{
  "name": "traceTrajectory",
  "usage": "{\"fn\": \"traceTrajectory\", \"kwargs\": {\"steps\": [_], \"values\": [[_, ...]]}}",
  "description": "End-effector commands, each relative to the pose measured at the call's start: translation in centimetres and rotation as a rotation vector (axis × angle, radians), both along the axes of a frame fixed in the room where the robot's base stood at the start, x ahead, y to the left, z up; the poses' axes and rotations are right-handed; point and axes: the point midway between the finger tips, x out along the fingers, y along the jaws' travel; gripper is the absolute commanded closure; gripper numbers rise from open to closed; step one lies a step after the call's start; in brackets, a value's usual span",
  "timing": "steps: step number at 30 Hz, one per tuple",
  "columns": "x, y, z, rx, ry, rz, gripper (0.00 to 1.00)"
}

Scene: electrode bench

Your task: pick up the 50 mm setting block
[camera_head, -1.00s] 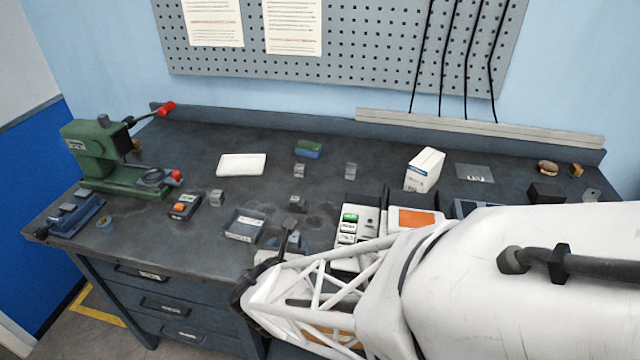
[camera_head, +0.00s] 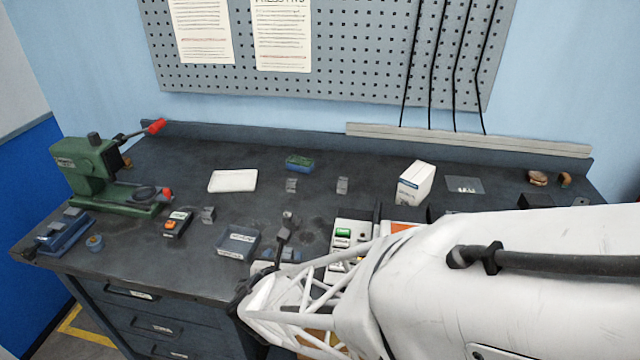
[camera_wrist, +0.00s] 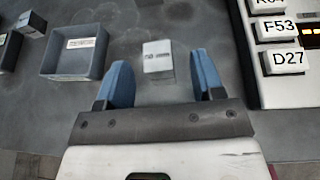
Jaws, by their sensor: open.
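In the wrist view a small grey block (camera_wrist: 157,60) with a pale top and a printed label too small to read lies ahead of my gripper (camera_wrist: 159,64). My gripper is open, its two blue fingers apart, one to each side of the block's line, with nothing held. In the head view a small block (camera_head: 288,217), probably the same one, stands just beyond my arm's end, where my fingers are mostly hidden. Similar grey blocks stand at the back (camera_head: 291,185), to its right (camera_head: 342,185) and on the left (camera_head: 208,214). I cannot tell which is 50 mm.
A grey-blue open tray (camera_head: 222,250) lies left of the block, also in the wrist view (camera_wrist: 48,62). A white keyed device (camera_wrist: 277,85) stands close on the right. Further off are a green press (camera_head: 85,165), a white pad (camera_head: 232,181) and a white box (camera_head: 416,184).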

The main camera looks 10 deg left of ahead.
Motion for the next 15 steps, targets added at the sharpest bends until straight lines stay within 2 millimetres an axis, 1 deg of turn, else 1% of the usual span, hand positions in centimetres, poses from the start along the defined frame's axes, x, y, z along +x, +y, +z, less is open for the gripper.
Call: {"fn": "traceTrajectory", "kwargs": {"steps": [4,8,15], "values": [[0.1,0.0,0.0,0.0,0.0,0.0,0.38],[0.7,0.0,-0.3,0.0,0.0,-0.002,0.38],[3.1,0.4,-1.4,0.0,0.0,-0.002,0.38]]}}
